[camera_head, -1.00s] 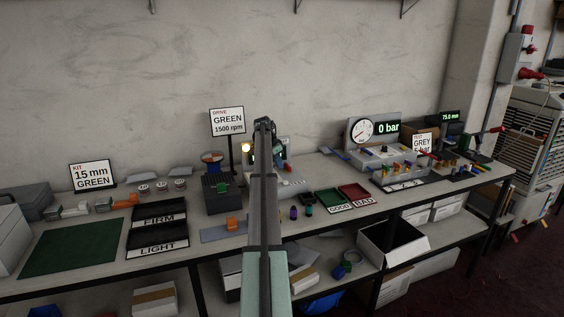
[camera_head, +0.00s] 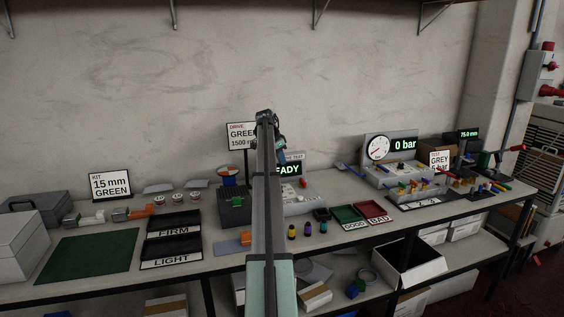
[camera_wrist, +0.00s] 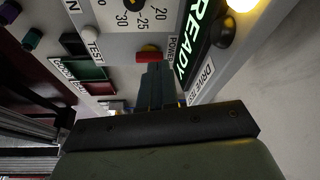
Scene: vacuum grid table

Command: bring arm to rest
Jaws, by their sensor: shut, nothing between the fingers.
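My arm stretches forward over the bench in the head view, its top end just left of the drive tester (camera_head: 298,200). My gripper (camera_head: 281,157) shows only partly there, beside the tester's lit READY display (camera_head: 289,169). In the wrist view my gripper (camera_wrist: 157,80) is shut and empty, its fingers pressed together. The fingertips appear in front of the tester panel (camera_wrist: 120,45), close to the red button (camera_wrist: 149,55). Whether they touch the panel I cannot tell. The READY display (camera_wrist: 190,45) and a glowing yellow lamp (camera_wrist: 242,4) show there too.
The bench holds a green mat (camera_head: 90,256), black FIRM and LIGHT trays (camera_head: 172,251), a dark block fixture (camera_head: 234,212), and GOOD and BAD trays (camera_head: 348,214). A pressure gauge unit (camera_head: 400,177) stands to the right. The wall behind the bench is clear.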

